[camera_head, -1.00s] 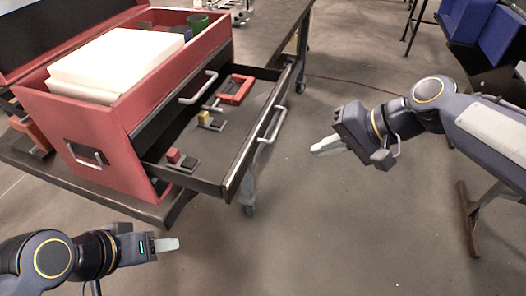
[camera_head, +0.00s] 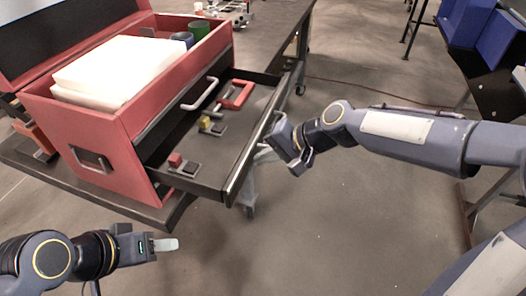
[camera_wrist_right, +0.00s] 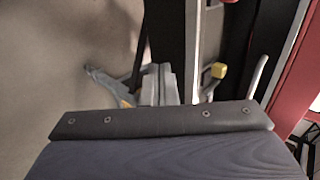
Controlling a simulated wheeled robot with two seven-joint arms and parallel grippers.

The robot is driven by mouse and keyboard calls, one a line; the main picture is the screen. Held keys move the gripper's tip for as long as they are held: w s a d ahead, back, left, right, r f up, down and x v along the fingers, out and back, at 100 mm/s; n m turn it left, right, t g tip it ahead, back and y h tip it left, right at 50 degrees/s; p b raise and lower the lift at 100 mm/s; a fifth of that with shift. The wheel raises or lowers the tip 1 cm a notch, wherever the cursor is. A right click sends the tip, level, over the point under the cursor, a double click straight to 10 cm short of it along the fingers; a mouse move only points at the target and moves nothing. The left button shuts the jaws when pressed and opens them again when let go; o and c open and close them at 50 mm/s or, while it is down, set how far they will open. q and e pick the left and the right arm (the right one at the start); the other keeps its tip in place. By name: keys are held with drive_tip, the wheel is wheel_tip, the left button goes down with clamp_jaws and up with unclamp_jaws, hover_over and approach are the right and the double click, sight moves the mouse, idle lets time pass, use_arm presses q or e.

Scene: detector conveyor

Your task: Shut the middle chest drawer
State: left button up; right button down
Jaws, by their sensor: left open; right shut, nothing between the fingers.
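The red chest (camera_head: 128,143) stands on a dark table, with a dark drawer (camera_head: 213,150) pulled out below a closed drawer's handle (camera_head: 200,94). The open drawer holds a red frame (camera_head: 237,94) and small pieces with yellow and red blocks. It also shows in the right wrist view (camera_wrist_right: 193,45). My right gripper (camera_head: 266,149) is shut and empty, close to the outside of the drawer front near its handle; I cannot tell if it touches. My left gripper (camera_head: 166,245) is open and empty, in front of the table at lower left.
A white block (camera_head: 115,70) and green and blue cups (camera_head: 198,31) sit in the chest's open top. Blue bins (camera_head: 478,30) stand at the upper right.

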use_arm(q)
drive_tip(key=shift+r, duration=0.1)
use_arm(e)
drive_tip(key=shift+w+a, duration=0.1)
drive_tip(key=shift+a, duration=0.15)
